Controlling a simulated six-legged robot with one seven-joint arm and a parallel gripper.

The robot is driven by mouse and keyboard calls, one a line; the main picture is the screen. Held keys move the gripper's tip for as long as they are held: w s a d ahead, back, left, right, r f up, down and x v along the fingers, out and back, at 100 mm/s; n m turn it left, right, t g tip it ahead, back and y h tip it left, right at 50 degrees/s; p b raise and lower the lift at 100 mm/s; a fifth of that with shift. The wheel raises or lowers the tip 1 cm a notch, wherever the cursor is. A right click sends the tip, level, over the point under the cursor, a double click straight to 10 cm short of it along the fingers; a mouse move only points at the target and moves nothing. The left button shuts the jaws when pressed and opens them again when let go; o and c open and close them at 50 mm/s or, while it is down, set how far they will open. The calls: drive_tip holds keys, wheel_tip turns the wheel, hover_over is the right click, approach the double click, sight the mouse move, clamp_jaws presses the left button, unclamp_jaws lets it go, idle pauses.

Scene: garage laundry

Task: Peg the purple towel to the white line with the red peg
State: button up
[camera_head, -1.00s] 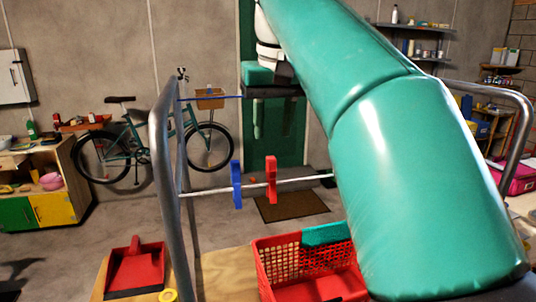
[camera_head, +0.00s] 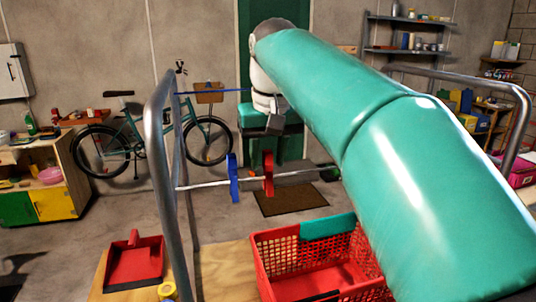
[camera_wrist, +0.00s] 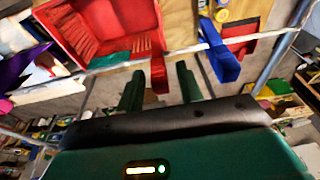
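The red peg (camera_head: 268,174) is clipped on the white line (camera_head: 205,184), just right of the blue peg (camera_head: 234,178). In the wrist view the red peg (camera_wrist: 158,72) lies between the lines of my two dark green fingertips. My gripper (camera_wrist: 159,84) is open, its fingers apart and pointing toward the line; I cannot tell whether they touch the peg. The blue peg (camera_wrist: 220,55) is right of the fingers there. A purple cloth (camera_wrist: 16,68), perhaps the purple towel, shows at the left edge of the wrist view. In the head view the fingers are hard to make out behind the line.
A red basket (camera_head: 262,268) with a teal cloth (camera_head: 328,226) over its rim stands below the line. A red dustpan (camera_head: 135,262) lies to its left. Grey metal frame posts (camera_head: 160,150) stand at left and right. A blue line (camera_head: 215,93) runs behind.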

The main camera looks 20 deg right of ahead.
clamp_jaws()
drive_tip(key=shift+r, duration=0.1)
drive_tip(key=shift+w+v, duration=0.2)
drive_tip(key=shift+v, duration=0.65)
drive_tip(key=shift+w+v, duration=0.2)
drive_tip(key=shift+v, duration=0.65)
drive_tip(key=shift+w+v, duration=0.2)
drive_tip(key=shift+v, duration=0.7)
drive_tip(key=shift+r, duration=0.1)
drive_tip(key=shift+s, duration=0.1)
